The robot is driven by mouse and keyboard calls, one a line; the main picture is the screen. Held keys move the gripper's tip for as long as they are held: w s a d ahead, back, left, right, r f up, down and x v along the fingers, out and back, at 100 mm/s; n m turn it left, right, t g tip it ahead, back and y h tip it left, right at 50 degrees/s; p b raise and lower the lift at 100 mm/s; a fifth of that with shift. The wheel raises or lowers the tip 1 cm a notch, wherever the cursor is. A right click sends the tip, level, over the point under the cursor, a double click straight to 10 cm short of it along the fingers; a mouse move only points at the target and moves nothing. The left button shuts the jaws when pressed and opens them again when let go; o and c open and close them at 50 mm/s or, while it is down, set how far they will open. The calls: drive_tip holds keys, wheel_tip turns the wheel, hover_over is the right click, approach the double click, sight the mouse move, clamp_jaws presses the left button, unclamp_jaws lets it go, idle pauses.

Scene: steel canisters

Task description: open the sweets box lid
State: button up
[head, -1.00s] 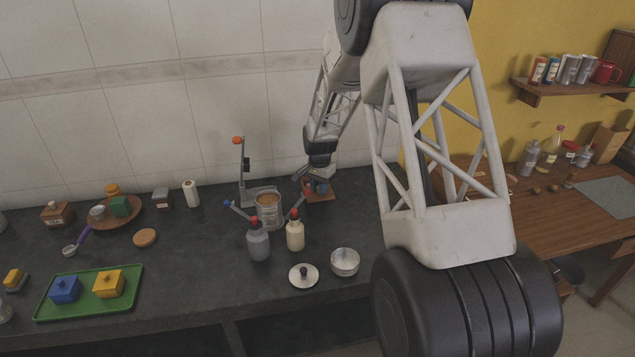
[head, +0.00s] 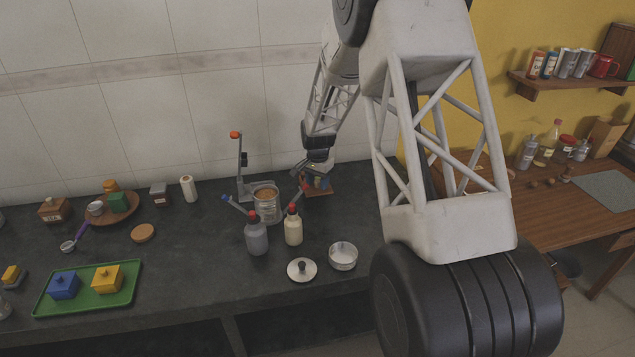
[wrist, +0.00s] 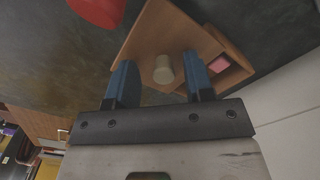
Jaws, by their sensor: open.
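The sweets box (wrist: 238,70) is a brown wooden box near the back of the dark counter. In the wrist view its flat lid (wrist: 165,32) lies askew, and an uncovered corner shows something pink inside. A pale round knob (wrist: 163,69) stands on the lid. My gripper (wrist: 160,78) is open, with its blue fingers on either side of the knob and gaps showing between. In the head view my gripper (head: 317,182) is down at the box (head: 322,191) and hides part of it.
Two bottles, one grey (head: 257,238) and one cream (head: 293,230), stand in front of the box. A metal canister (head: 267,205) with a lever stand is to its left. A steel pot (head: 343,256) and a loose lid (head: 301,270) lie nearer the front edge.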

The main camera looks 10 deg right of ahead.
sight(318, 182)
drive_tip(key=shift+r, duration=3.8)
drive_tip(key=s+a+r+n+t, duration=0.1)
drive_tip(key=s+r+n, duration=0.1)
drive_tip(key=s+r, duration=0.9)
drive_tip(key=s+r+n, duration=0.2)
drive_tip(key=s+r, duration=0.5)
drive_tip(key=s, duration=0.7)
drive_tip(key=s+a+n+t, duration=0.1)
drive_tip(key=s+n, duration=0.3)
drive_tip(key=s, duration=2.4)
drive_tip(key=shift+s+r+n+t, duration=0.15)
drive_tip(key=shift+r+n+t, duration=0.15)
drive_tip(key=shift+n, duration=0.1)
